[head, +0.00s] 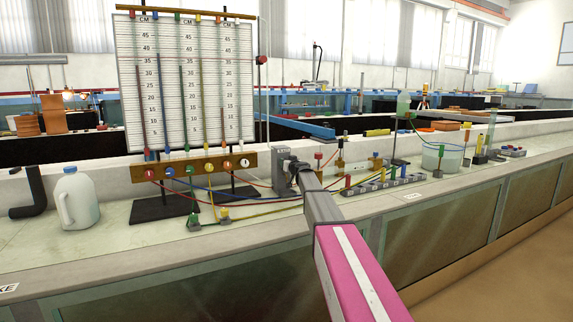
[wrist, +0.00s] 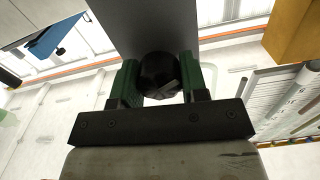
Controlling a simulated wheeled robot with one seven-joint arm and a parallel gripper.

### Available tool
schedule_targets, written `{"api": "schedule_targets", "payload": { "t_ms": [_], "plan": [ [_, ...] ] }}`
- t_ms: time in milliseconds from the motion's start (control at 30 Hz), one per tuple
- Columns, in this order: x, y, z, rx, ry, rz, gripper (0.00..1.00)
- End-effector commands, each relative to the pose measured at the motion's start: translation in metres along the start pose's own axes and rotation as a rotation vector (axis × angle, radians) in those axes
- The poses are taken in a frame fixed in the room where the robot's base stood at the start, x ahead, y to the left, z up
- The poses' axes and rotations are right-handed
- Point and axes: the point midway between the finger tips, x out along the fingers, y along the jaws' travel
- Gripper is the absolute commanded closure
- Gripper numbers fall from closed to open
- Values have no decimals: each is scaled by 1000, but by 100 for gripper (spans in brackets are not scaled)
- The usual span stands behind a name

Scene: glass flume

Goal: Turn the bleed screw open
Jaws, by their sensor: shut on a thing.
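The bleed screw shows in the wrist view as a dark, round, faceted knob (wrist: 159,74) below a flat grey body (wrist: 155,25). My gripper (wrist: 160,84) has its two green-padded fingers on either side of the knob and is shut on it. In the head view my arm reaches across the flume edge to a grey upright block (head: 290,165) just right of the manometer board (head: 183,75). There the fingertips and the screw are hidden behind my arm. How far the screw is turned cannot be told.
A white jug (head: 77,200) and a black bent pipe (head: 35,190) stand at left. Coloured tubes run from the wooden manifold (head: 195,167) to a row of valves (head: 372,184). A clear tank (head: 441,158) stands farther right. The near ledge (head: 130,268) is clear.

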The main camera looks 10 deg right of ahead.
Motion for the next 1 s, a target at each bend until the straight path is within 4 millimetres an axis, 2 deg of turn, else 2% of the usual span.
{"api": "schedule_targets", "payload": {
  "t_ms": [567, 600, 667, 1000],
  "plan": [
    [-1, 0, 1, -35, -1, 0, 83],
    [-1, 0, 1, -35, -1, 0, 53],
    [-1, 0, 1, -34, -1, 0, 35],
    [-2, 0, 0, -33, 0, 0, 35]
  ]
}}
